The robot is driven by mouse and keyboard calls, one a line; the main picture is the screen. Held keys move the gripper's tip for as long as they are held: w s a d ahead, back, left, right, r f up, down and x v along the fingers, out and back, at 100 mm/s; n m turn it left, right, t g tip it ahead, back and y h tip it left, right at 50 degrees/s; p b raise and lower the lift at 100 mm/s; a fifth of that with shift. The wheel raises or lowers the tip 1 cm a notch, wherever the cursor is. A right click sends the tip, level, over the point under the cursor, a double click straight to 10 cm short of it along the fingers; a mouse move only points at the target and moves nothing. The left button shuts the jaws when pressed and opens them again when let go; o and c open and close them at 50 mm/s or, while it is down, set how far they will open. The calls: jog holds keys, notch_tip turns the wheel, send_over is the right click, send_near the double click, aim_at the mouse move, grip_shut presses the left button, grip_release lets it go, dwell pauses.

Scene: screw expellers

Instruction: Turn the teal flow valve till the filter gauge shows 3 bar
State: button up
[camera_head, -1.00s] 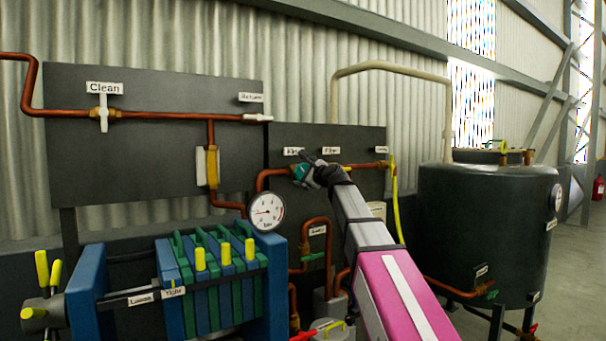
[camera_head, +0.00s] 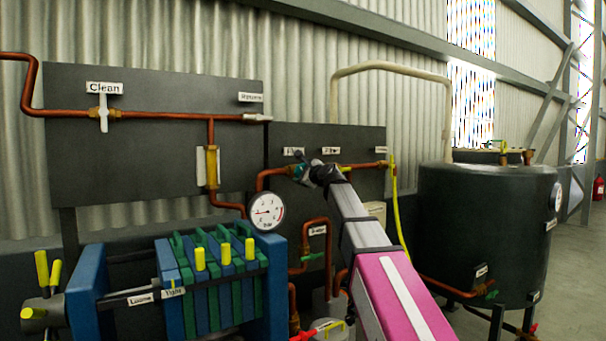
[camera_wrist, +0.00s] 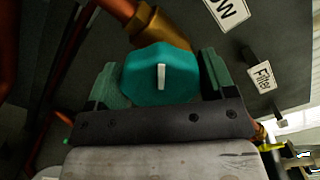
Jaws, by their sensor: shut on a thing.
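The teal flow valve (camera_wrist: 160,75) is a faceted knob with a white pointer mark, on a brass fitting of the copper pipe. In the wrist view my gripper (camera_wrist: 163,88) has one finger on each side of the knob and is shut on it. In the head view my gripper (camera_head: 304,172) is at the pipe on the dark panel and mostly hides the valve (camera_head: 296,171). The filter gauge (camera_head: 266,212) is a round white dial left of and below my gripper. Its needle points roughly left; the numbers are too small to read surely.
The blue and green filter press (camera_head: 215,285) stands at lower left. A white-handled valve (camera_head: 103,113) sits under the Clean label. A dark tank (camera_head: 485,225) stands at right. A yellow hose (camera_head: 396,205) hangs right of my arm. Copper pipes run close below my gripper.

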jog(key=n, duration=0.7)
jog(key=shift+f, duration=0.15)
jog(key=n, duration=0.6)
jog(key=shift+f+n, duration=0.15)
jog(key=shift+n, duration=0.15)
jog(key=n, duration=0.6)
jog(key=shift+d, duration=0.1)
jog(key=n, duration=0.7)
jog(key=shift+d+f, duration=0.1)
jog(key=o, duration=0.9)
